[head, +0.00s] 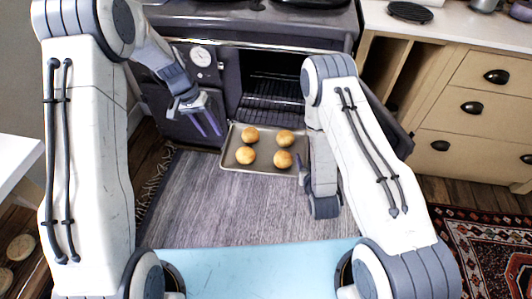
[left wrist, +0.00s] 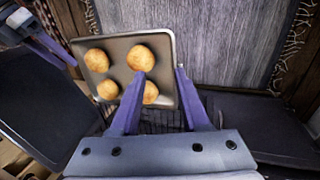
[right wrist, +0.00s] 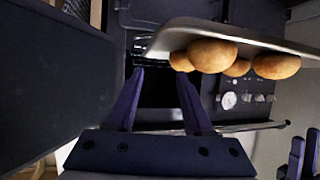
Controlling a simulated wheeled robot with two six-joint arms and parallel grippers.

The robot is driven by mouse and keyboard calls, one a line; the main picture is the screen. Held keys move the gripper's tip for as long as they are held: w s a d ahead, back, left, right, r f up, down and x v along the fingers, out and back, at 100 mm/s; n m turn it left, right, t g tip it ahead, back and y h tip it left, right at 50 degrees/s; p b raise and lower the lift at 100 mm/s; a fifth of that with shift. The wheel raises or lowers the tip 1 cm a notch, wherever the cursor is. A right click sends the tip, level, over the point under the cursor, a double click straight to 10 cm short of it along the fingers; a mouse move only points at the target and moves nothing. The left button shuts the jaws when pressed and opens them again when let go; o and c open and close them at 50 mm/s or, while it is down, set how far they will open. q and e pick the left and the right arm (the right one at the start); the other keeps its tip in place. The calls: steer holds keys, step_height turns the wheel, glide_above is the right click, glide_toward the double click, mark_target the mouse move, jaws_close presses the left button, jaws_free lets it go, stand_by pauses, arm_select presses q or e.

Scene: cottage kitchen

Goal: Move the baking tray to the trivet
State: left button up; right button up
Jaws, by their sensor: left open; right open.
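The baking tray (head: 232,164) holds several round golden rolls (head: 283,159) and lies level in front of the open oven. I cannot tell what supports it. The trivet (head: 410,12) is a black round piece on the counter at the top right. My left gripper (head: 208,122) is open and empty, above and beside the tray's left side; its fingers overlap the tray in the left wrist view (left wrist: 160,74). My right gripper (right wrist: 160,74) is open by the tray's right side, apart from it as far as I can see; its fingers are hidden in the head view.
The oven cavity (head: 272,90) with its wire rack is open behind the tray. The dark oven door (head: 390,125) stands open at the right, near my right arm. Cream drawers (head: 470,105) are further right. A grey rug (head: 215,210) covers the floor in front.

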mark_target(223, 155)
arm_select(q)
steer(key=shift+h, duration=0.3)
steer(key=f, duration=0.1)
steer(key=w+a+f, duration=0.2)
steer(key=shift+w+f, duration=0.1)
steer(key=shift+f, duration=0.3)
arm_select(e)
steer(key=s+d, duration=0.1)
steer(key=s+f+t, duration=0.1)
steer(key=shift+s+d+f+t+h, duration=0.2)
steer(key=shift+s+d+t+h, duration=0.1)
steer(key=shift+s+d, duration=0.1)
steer(key=shift+w, duration=0.1)
arm_select(q)
steer(key=x, duration=1)
steer(key=shift+f, duration=0.25)
arm_select(e)
steer(key=x, duration=1)
steer(key=shift+w+f, duration=0.1)
steer(key=shift+w, duration=0.1)
arm_select(q)
jaws_close()
arm_select(e)
jaws_close()
arm_select(q)
steer(key=shift+a, duration=0.1)
